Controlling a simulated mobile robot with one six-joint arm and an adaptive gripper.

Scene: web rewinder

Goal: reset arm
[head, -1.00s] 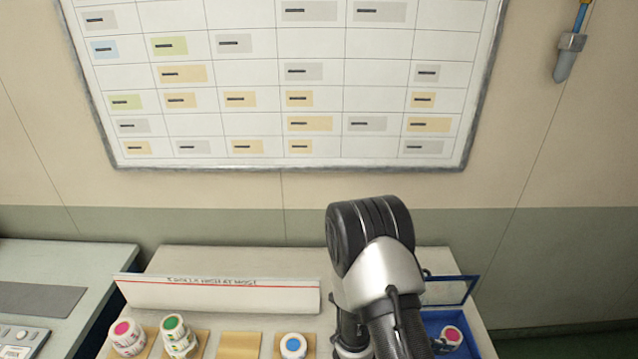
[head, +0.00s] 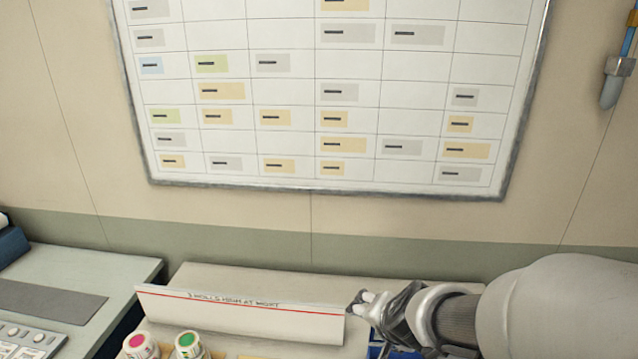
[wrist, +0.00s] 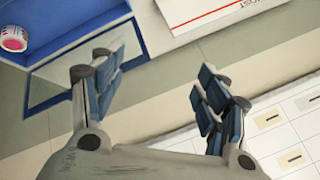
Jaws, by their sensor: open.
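In the head view my gripper (head: 364,300) is at the right end of the white sign strip, small and partly hidden by my arm. My arm comes in from the right edge. No roll is between the fingers.
A pink-cored roll (head: 140,346) and a green-cored roll (head: 188,344) stand before the sign strip (head: 240,309). A blue bin (wrist: 60,25) holds another pink-cored roll (wrist: 13,39). A whiteboard (head: 290,146) hangs behind. A grey console table (head: 100,270) is left.

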